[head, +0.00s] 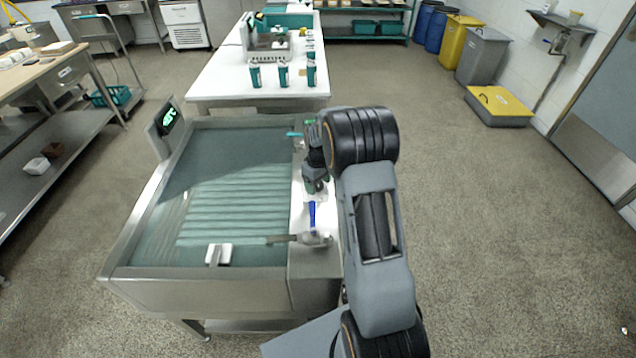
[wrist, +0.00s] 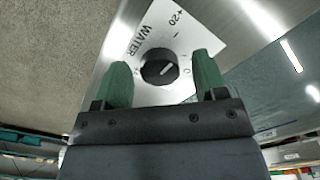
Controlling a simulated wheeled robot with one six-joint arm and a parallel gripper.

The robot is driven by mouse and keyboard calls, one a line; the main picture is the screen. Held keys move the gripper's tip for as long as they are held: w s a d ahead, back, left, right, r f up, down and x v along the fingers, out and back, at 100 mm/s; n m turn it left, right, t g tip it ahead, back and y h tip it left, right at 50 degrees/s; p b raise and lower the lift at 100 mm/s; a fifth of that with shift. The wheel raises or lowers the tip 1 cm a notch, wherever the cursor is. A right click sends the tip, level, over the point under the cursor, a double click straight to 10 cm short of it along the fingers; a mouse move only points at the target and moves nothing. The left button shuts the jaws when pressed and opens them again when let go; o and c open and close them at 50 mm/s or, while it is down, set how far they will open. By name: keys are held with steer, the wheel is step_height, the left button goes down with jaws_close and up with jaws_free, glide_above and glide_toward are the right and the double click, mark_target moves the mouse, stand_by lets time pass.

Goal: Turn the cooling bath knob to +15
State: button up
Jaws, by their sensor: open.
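The cooling bath (head: 150,212) is a steel tank of clear water left of my arm. Its black round knob (wrist: 155,74) sits on a white dial plate (wrist: 187,30) marked "WATER" and "+20", with other marks partly hidden or too small to read. A pale pointer line on the knob slants to the upper right in the wrist view. My gripper (wrist: 162,62) is open, its two green fingers on either side of the knob with gaps visible. In the head view my gripper (head: 315,178) is over the bath's right rim, and I cannot make out the knob.
A display (head: 168,118) with green digits, too small to read surely, stands at the bath's back left corner. A blue-handled tool (head: 312,215) and a ladle-like tool (head: 300,239) lie on the right rim. A white table (head: 215,80) with cups stands behind.

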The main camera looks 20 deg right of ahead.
steer(key=c, duration=0.9)
steer(key=shift+m, duration=0.3)
steer(key=m, duration=0.5)
steer(key=shift+m, duration=0.4)
steer(key=m, duration=0.5)
steer(key=shift+r, duration=0.1)
steer(key=shift+m, duration=0.3)
steer(key=o, duration=0.9)
